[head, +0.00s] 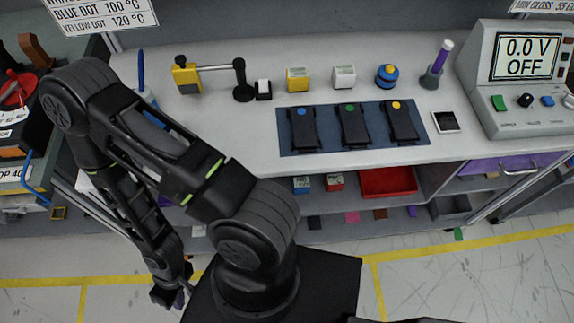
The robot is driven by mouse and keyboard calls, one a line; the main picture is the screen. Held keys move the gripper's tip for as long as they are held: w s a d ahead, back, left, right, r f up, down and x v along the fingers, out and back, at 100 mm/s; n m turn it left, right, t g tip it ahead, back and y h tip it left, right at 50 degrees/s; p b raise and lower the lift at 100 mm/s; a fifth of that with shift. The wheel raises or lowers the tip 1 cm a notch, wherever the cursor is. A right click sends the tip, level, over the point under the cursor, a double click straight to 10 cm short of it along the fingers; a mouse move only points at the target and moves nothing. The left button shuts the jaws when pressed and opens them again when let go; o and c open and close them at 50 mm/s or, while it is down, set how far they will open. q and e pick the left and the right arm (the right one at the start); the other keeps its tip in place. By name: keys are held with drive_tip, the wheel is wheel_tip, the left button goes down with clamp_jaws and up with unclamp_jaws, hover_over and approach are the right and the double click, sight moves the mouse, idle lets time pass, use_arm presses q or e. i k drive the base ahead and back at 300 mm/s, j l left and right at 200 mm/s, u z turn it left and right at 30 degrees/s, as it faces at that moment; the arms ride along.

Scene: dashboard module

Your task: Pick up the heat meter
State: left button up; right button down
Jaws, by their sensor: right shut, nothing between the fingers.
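No object is readably labelled as the heat meter, so I cannot tell which one it is. Three black handheld devices lie side by side on a dark blue mat (340,147): one with a blue dot (303,131), one with a green dot (353,126), one with a yellow dot (401,122). A small flat device with a dark face (445,121) lies right of the mat. My right gripper (170,298) hangs low at the lower left, below the bench top and well apart from these devices. It is shut and empty. My left gripper is out of view.
A grey console (515,110) reads 0.0 V OFF. A red tray (388,183) sits on the shelf below.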

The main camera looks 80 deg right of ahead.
sight(334, 182)
drive_tip(key=z, duration=0.5)
drive_tip(key=k+l+z, duration=0.1)
drive_tip(key=z, duration=0.35)
drive_tip(key=l+z, duration=0.1)
drive_tip(key=z, duration=0.4)
drive_tip(key=l+z, duration=0.1)
drive_tip(key=z, duration=0.4)
drive_tip(key=l+z, duration=0.1)
drive_tip(key=z, duration=0.35)
drive_tip(key=l+z, duration=0.1)
drive_tip(key=z, duration=0.4)
